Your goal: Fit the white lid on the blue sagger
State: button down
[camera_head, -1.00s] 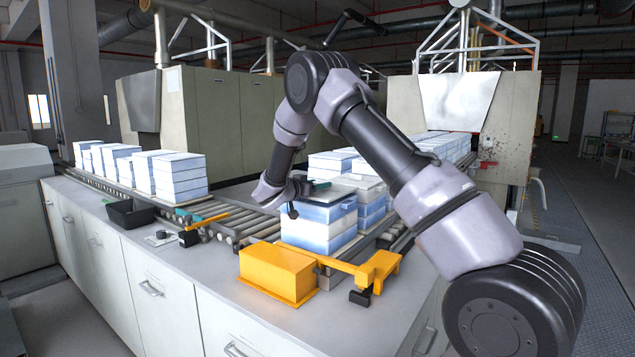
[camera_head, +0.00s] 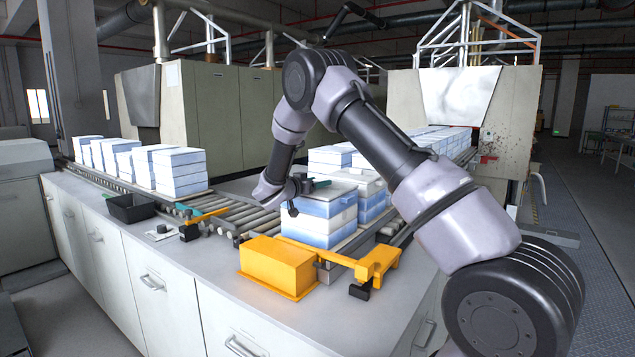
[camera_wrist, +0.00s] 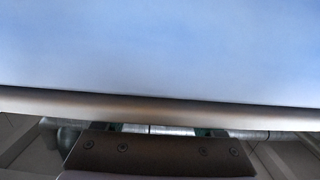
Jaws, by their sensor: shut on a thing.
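The white lid (camera_head: 335,189) lies level at the top of the near stack, over the blue sagger (camera_head: 327,208). From here I cannot tell whether it is fully seated or just above the rim. My gripper (camera_head: 294,204) is at the left end of the lid, shut on it; the grip itself is mostly hidden by my wrist. In the wrist view a pale blue face (camera_wrist: 160,50) fills the upper part, very close, with a brownish edge strip (camera_wrist: 160,108) below it. The fingertips do not show there.
More sagger stacks stand behind and right of this one, close by (camera_head: 372,192). Other stacks line the left rollers (camera_head: 180,170). A yellow box (camera_head: 278,265) and yellow bracket (camera_head: 375,265) are in front. A black tray (camera_head: 130,208) sits at the left.

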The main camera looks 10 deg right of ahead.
jog(key=shift+f, duration=0.15)
grip_release()
jog(key=shift+f, duration=0.1)
jog(key=shift+s+a, duration=0.1)
jog(key=v, duration=1.1)
jog(key=s+d+r+g+y, duration=0.2)
jog(key=s+d+r+g, duration=0.25)
jog(key=s+d, duration=0.4)
jog(key=s+d+r+g+y, duration=0.1)
jog(key=s+d+r+g, duration=0.35)
jog(key=s+d, duration=0.35)
jog(key=s+a+r+n+t+y, duration=0.1)
jog(key=s+r+y, duration=0.3)
jog(key=s, duration=0.7)
jog(key=s+r+n+t+y, duration=0.3)
jog(key=s+y, duration=0.4)
jog(key=s, duration=0.4)
jog(key=shift+s+a+r+n, duration=0.35)
jog(key=shift+a+r+n, duration=0.05)
jog(key=shift+r, duration=0.1)
